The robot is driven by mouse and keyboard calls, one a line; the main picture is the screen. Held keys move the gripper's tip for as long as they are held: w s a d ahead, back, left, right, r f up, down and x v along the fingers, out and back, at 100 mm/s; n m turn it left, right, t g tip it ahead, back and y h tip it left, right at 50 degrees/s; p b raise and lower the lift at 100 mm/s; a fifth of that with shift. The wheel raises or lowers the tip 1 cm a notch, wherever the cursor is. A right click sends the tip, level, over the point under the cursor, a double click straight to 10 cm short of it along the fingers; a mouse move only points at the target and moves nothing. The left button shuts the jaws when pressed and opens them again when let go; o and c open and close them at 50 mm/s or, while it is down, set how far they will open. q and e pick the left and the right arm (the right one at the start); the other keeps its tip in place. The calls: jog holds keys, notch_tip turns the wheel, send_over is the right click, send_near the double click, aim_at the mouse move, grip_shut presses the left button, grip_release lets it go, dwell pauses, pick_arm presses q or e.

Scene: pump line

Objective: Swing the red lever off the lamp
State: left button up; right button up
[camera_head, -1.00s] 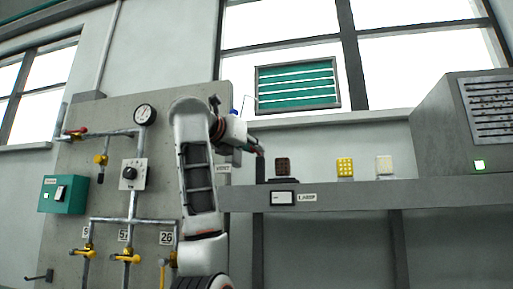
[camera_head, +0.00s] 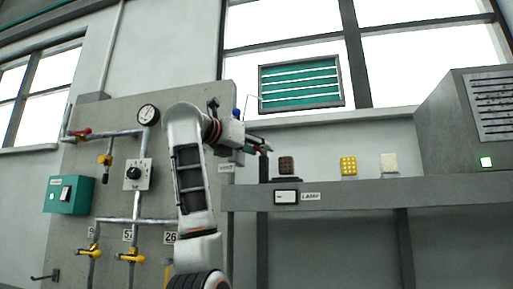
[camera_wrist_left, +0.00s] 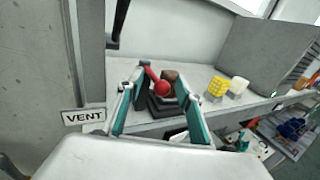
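The red lever (camera_wrist_left: 162,87) with its round knob shows in the left wrist view, between the fingers of my left gripper (camera_wrist_left: 160,84). A brown block-like piece (camera_wrist_left: 171,76), possibly the lamp, is right behind the knob, on a dark base (camera_wrist_left: 160,104). In the head view this brown piece (camera_head: 286,166) stands on the shelf above a "LAMP" label (camera_head: 310,197). My left gripper (camera_head: 262,146) is just left of it and above it. Its fingers are apart, one on each side of the knob. Whether a finger touches the lever cannot be told. My right gripper is not in view.
Yellow (camera_head: 348,166) and cream (camera_head: 389,164) blocks stand farther right on the shelf (camera_head: 430,190). A grey cabinet (camera_head: 440,135) stands at the right end. A pipe panel with gauge (camera_head: 148,115) and yellow valves is on the left. A "VENT" label (camera_wrist_left: 83,116) is near the gripper.

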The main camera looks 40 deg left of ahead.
pick_arm(q)
jog(key=shift+s+r, duration=0.1)
jog(key=shift+s, duration=0.25)
jog(key=s, duration=1.1)
jog(key=shift+s+d, duration=0.3)
jog(key=shift+d, duration=0.15)
